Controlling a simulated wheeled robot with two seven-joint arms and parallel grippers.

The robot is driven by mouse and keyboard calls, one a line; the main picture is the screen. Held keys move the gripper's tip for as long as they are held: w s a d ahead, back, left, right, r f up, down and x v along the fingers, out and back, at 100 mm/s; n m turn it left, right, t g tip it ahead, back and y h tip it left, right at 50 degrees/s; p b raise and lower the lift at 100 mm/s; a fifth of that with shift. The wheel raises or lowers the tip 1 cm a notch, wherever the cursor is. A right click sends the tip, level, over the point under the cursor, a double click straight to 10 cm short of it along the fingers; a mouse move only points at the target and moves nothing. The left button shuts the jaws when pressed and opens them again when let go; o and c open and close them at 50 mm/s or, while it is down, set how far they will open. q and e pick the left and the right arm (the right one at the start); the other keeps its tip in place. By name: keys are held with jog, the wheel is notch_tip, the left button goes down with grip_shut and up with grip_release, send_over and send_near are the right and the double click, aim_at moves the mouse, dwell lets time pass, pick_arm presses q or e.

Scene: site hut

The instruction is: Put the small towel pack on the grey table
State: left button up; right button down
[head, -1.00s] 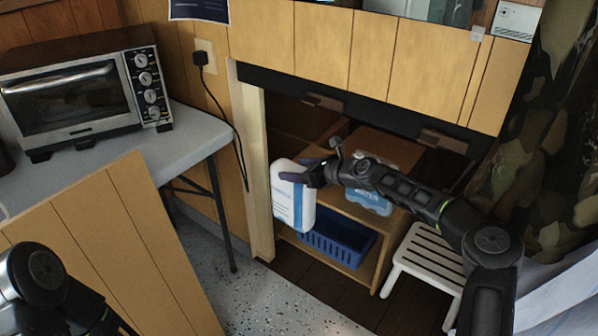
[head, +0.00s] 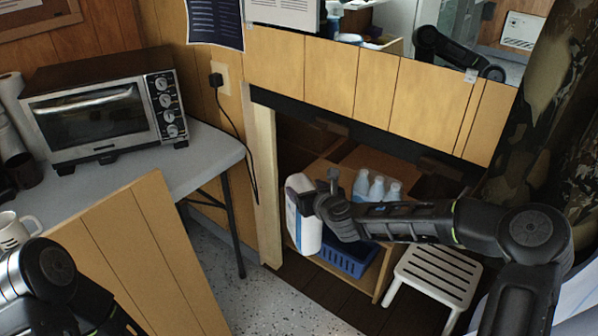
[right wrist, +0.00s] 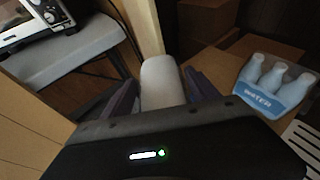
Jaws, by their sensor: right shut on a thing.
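The small towel pack (head: 304,232) is a white pack with a blue side. It hangs upright in front of the low cupboard opening. My right gripper (head: 304,197) is shut on its upper part. In the right wrist view the pale pack (right wrist: 162,84) sits between the two fingers of the right gripper (right wrist: 162,92). The grey table (head: 216,153) is at the left, with its near right edge to the left of the pack. It also shows in the right wrist view (right wrist: 82,58). My left arm is at the lower left; its gripper is out of view.
A wooden panel (head: 135,262) rises before the table. A door post (head: 266,190) separates pack and table. Water bottles (head: 376,187), a blue basket (head: 345,258) and a white stool (head: 436,275) are nearby.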

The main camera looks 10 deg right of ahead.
jog(key=s+d+r+m+h+p, duration=0.2)
jog(key=s+d+r+p, duration=0.2)
jog(key=s+r+p, duration=0.4)
jog(key=s+p, duration=0.2)
jog(key=s, duration=0.2)
jog(key=shift+s+d+h, duration=0.15)
jog(key=shift+s+h, duration=0.05)
jog(key=shift+h, duration=0.1)
